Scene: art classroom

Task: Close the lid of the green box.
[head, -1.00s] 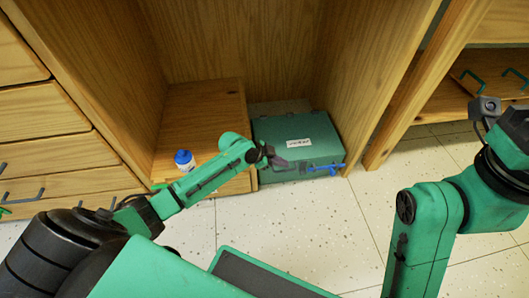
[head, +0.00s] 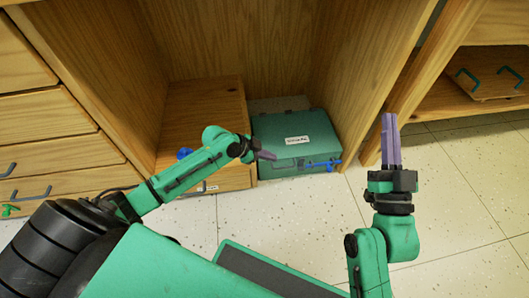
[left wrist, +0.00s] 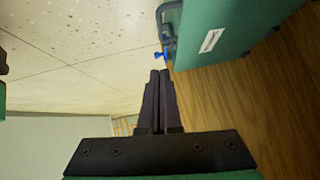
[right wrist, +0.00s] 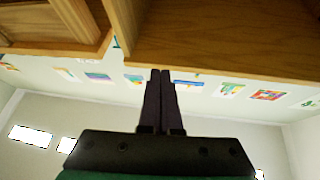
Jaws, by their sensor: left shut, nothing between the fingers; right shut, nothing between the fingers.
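The green box (head: 296,140) stands on the floor inside the wooden cubby, with its lid down over it as far as I can see. It has a white label and a blue latch or handle (head: 322,164) on its front. My left gripper (head: 266,155) is shut and empty, just in front of the box's left part. In the left wrist view, the box (left wrist: 222,28) is beyond the fingertips, with the blue piece close by. My right gripper (head: 390,130) is shut and empty, pointing up, right of the box and apart from it.
The cubby's right wall (head: 372,90) stands close to the box. Drawers (head: 45,125) are at far left. The tiled floor (head: 285,225) in front is clear.

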